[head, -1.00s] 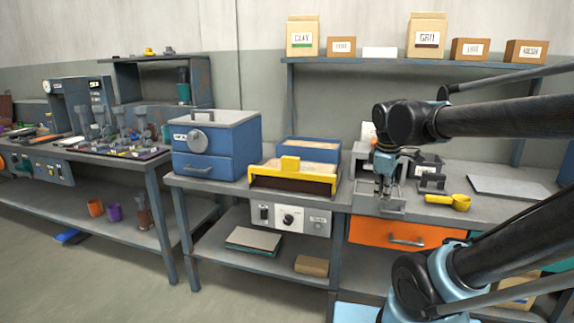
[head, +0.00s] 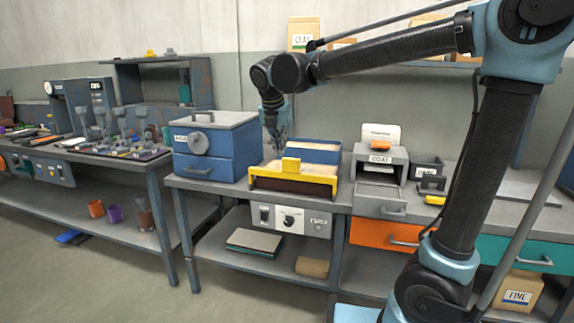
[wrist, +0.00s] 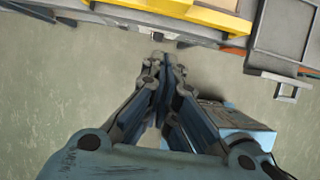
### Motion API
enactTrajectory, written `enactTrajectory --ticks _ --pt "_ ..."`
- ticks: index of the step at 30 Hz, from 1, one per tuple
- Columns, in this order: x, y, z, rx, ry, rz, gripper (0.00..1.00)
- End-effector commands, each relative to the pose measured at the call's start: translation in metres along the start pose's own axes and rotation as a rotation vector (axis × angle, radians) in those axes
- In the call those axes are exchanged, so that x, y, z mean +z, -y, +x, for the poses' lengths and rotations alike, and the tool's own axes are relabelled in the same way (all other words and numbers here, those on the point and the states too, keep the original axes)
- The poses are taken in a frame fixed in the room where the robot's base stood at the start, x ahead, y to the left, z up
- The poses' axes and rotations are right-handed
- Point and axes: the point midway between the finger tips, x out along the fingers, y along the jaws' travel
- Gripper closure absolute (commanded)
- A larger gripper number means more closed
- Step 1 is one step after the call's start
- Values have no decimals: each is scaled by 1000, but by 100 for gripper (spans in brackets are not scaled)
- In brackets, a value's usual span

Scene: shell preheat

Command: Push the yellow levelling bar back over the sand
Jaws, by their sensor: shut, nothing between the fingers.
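The yellow levelling bar (head: 318,178) lies across the front of the sand tray on the bench, with a raised yellow block (head: 290,165) on it. A strip of pale sand (head: 318,167) shows behind it. The bar also shows at the top of the wrist view (wrist: 190,11). My gripper (head: 277,148) points down in the head view, up and left of the yellow block and overlapping the blue bin's left end. It looks apart from the bar. In the wrist view the fingers (wrist: 161,62) are together and empty, below the bar in the picture.
A blue sand bin (head: 312,158) stands behind the tray. A blue oven-like box (head: 232,160) stands close on the left. A grey machine (head: 380,185) stands to the right. A control panel (head: 310,222) is under the bench edge.

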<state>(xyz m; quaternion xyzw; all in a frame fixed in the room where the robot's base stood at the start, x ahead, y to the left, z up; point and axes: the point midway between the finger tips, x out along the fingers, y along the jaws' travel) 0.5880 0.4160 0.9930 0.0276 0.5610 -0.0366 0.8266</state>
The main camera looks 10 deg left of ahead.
Motion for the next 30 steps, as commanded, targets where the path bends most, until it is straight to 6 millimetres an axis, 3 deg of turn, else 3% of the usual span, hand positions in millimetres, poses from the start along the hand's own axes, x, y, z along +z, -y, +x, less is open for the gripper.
enactTrajectory --ticks 8,21,30 --pt "-1 -3 24 0 2 -16 100" --pt "0 -3 101 0 2 -13 100" --pt "32 -3 112 0 1 -13 100"
